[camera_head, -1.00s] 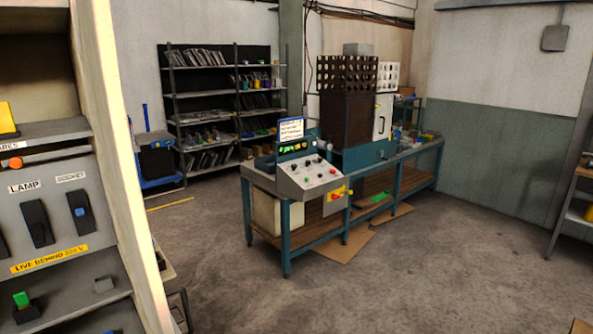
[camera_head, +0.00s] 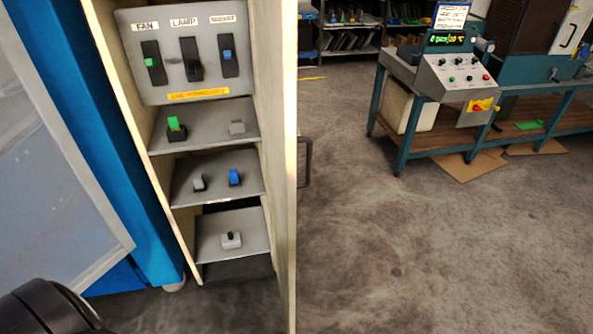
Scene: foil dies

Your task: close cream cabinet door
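The cream cabinet (camera_head: 127,90) stands left of centre with its front open, showing a switch panel and shelves. Its cream door (camera_head: 277,190) stands open on the right side, seen almost edge-on, and reaches toward me past the bottom of the view. A black rounded part, apparently of my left arm, shows at the bottom left corner, well apart from the door. Neither gripper can be made out in the view.
A blue-framed panel (camera_head: 118,140) stands close left of the cabinet. Small switches and blocks sit on the shelves. A workbench (camera_head: 400,150) with a control console (camera_head: 455,77) stands at the upper right. The concrete floor (camera_head: 430,260) right of the door is clear.

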